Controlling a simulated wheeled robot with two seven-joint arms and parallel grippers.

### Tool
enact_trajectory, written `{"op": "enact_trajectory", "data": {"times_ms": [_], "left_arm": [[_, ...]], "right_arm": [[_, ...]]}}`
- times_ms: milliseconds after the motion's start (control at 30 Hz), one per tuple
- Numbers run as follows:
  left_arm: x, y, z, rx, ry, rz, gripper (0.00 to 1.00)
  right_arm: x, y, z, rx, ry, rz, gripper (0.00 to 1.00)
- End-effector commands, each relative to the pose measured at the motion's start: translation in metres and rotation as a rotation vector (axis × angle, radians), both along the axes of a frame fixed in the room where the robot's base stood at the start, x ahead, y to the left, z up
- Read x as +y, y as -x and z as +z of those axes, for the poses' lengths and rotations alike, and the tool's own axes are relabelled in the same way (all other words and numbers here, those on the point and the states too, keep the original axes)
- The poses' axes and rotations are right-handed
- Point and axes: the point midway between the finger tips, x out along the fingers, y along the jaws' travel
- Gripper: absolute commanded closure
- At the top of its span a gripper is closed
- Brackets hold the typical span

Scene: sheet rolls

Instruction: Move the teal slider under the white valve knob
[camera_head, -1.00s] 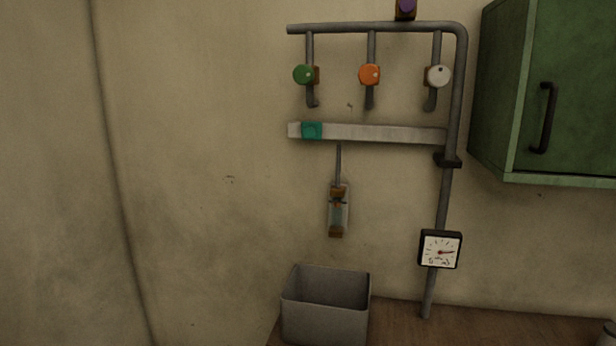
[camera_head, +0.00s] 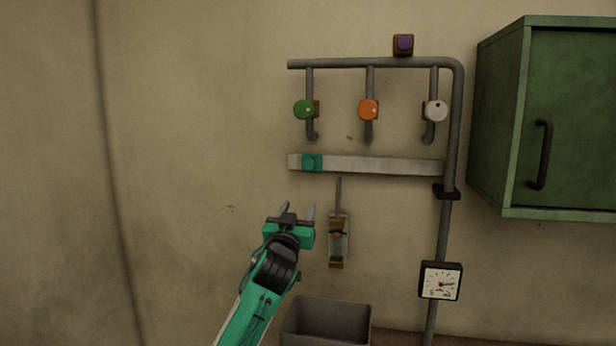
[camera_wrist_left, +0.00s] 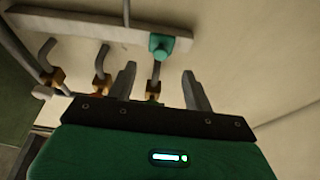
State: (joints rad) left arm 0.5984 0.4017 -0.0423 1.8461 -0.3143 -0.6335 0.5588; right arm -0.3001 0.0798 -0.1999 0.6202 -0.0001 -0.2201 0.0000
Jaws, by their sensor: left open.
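The teal slider (camera_head: 312,163) sits near the left end of a pale horizontal rail (camera_head: 385,166). The white valve knob (camera_head: 436,111) is at the right, above the rail's right part; the slider is under the green knob (camera_head: 304,109). My left gripper (camera_head: 299,209) is open and empty, below the slider and apart from it. In the left wrist view the slider (camera_wrist_left: 161,46) shows beyond and between the open fingers (camera_wrist_left: 158,84). My right gripper is in neither current view.
An orange knob (camera_head: 368,110) hangs between the green and white ones. A sight glass (camera_head: 338,240) is right of my gripper, a gauge (camera_head: 440,281) farther right. A grey bin (camera_head: 327,318) stands below. A green cabinet (camera_head: 550,120) is at the right. The wall at left is clear.

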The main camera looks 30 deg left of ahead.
Motion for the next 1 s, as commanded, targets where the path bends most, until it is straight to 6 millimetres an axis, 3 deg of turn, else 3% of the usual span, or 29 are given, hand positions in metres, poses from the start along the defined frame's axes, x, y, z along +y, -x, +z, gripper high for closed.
{"op": "enact_trajectory", "data": {"times_ms": [100,333,1000], "left_arm": [[0.007,-0.003,0.024,-0.049,-0.004,0.000,0.48],[0.012,-0.016,0.039,-0.061,-0.006,0.000,0.48],[0.039,-0.112,0.078,-0.059,-0.005,0.000,0.48]], "right_arm": [[0.000,0.000,0.000,0.000,0.000,0.000,0.64],[0.000,0.000,0.011,0.000,0.000,0.000,0.64],[0.000,0.000,0.064,0.000,0.000,0.000,0.64]]}}
